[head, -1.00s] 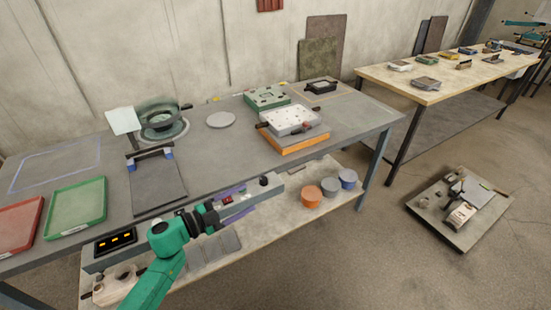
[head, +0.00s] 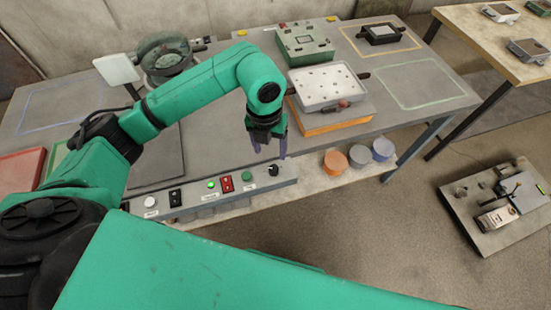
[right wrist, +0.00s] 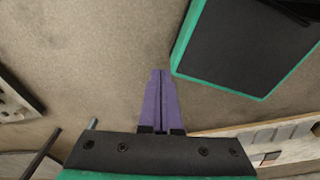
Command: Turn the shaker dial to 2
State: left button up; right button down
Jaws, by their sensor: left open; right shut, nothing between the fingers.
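A grey control panel (head: 215,194) runs along the table's front edge. A black round dial (head: 273,170) is at its right end; its setting and label are too small to read. My left gripper (head: 270,152) points down with its purple fingers apart, just above and behind the dial. I cannot tell whether a fingertip touches it. In the right wrist view my right gripper (right wrist: 160,75) is shut and empty, over bare floor.
The panel also holds a white button (head: 150,202), a lit green lamp (head: 211,185), a red switch (head: 227,184) and a green button (head: 247,177). A green box (head: 305,43) and a round sieve-like bowl (head: 165,55) stand behind. Coloured round containers (head: 335,162) sit on the lower shelf.

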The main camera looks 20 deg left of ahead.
pick_arm(q)
send_over(274, 168)
jog(key=f, duration=0.4)
jog(key=shift+s+a+f+p, duration=0.25)
jog(key=shift+f+p, duration=0.15)
jog(key=f, duration=0.4)
jog(key=shift+w+d+f+p, duration=0.15)
jog(key=shift+w+f+p, duration=0.1)
jog(key=shift+f+p, duration=0.15)
jog(key=shift+s+f, duration=0.1)
jog(key=shift+f, duration=0.1)
grip_shut()
pick_arm(e)
jog(key=shift+w+r, duration=0.65)
jog(key=shift+r, duration=0.25)
